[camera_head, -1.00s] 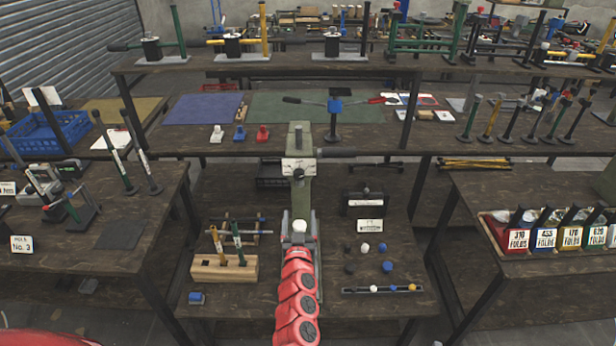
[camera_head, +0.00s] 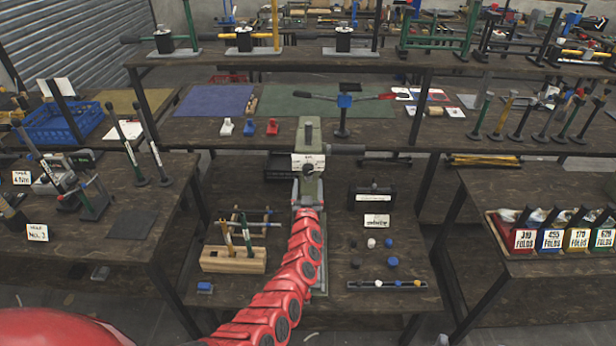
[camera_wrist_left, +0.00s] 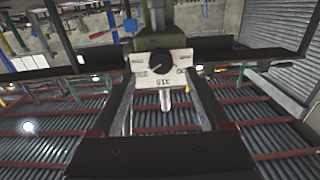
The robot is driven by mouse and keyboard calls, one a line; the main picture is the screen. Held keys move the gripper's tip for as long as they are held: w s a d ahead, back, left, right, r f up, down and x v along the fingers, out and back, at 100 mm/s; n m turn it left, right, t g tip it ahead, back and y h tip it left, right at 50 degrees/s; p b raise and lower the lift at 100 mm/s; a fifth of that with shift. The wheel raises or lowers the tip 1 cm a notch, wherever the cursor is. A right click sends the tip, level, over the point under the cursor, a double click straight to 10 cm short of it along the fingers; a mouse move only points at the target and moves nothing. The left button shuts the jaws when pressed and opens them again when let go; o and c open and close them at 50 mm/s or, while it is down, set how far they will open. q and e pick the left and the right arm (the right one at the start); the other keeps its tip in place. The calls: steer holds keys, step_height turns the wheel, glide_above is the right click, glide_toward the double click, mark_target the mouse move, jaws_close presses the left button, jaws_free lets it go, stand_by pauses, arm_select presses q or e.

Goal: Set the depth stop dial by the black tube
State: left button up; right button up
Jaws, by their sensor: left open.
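The green press (camera_head: 309,135) stands on the middle bench. A white dial plate (camera_head: 298,160) with a dark knob (camera_head: 308,170) is on its front. In the left wrist view the plate (camera_wrist_left: 146,80) has printed marks and a round black knob (camera_wrist_left: 161,63) with a pale pointer line. A dark tube (camera_head: 347,149) sticks out to the right from the press head. My right gripper is out of view.
A wooden block with handled tools (camera_head: 233,262) stands left of the press. A black box (camera_head: 373,197) with a label below it, several loose knobs and a slotted rail (camera_head: 387,284) are right of it.

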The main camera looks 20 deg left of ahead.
mark_target(308, 173)
arm_select(q)
steer(key=shift+x, duration=0.8)
steer(key=b+x, duration=0.2)
steer(key=shift+w+f, duration=0.2)
steer(key=shift+w, duration=0.1)
steer(key=shift+w+a+r+b, duration=0.2)
steer(key=shift+w+b, duration=0.15)
steer(key=shift+c, duration=0.2)
jaws_close()
